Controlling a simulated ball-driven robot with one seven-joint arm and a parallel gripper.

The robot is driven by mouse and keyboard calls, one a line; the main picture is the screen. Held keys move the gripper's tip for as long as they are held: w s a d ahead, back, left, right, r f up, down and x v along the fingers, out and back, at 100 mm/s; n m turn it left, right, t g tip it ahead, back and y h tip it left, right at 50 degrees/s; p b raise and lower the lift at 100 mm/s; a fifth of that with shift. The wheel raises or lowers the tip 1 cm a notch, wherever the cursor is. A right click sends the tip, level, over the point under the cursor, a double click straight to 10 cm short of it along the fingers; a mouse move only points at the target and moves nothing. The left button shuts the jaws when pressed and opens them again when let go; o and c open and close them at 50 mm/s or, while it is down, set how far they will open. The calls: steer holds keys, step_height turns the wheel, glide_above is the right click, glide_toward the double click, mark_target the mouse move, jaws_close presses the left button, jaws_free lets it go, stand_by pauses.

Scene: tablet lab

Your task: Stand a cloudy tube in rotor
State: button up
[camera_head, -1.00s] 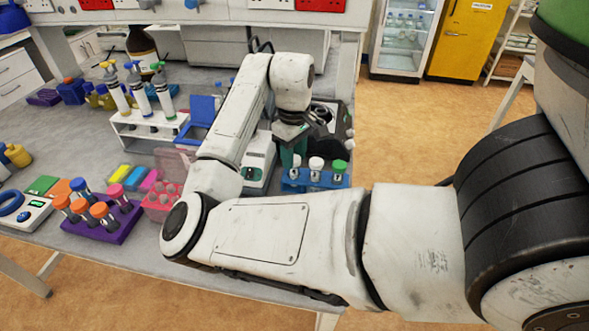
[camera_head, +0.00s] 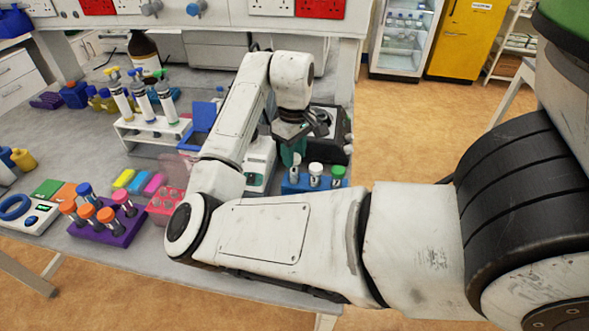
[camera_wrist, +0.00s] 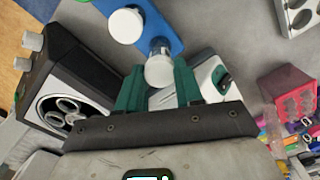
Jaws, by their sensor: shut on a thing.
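My gripper (camera_wrist: 158,85) has green fingers and is shut on a white-capped tube (camera_wrist: 159,70), near the end of the blue rack (camera_wrist: 163,30). In the head view the held tube (camera_head: 297,160) shows at the rack's left end. I cannot tell whether its lower end is clear of the rack, or whether its contents are cloudy. Another white-capped tube (camera_head: 316,169) and a green-capped tube (camera_head: 338,172) stand in the rack. The rotor (camera_wrist: 68,110), with several holes, sits in an open black centrifuge (camera_wrist: 75,75), left of my gripper in the wrist view.
A white device (camera_head: 258,165) stands beside the blue rack. A pink rack (camera_head: 163,207) and a purple rack (camera_head: 112,232) with orange-, blue- and pink-capped tubes are to the left.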

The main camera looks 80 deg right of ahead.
steer(key=shift+r+p, duration=2.45)
steer(key=shift+r, duration=0.05)
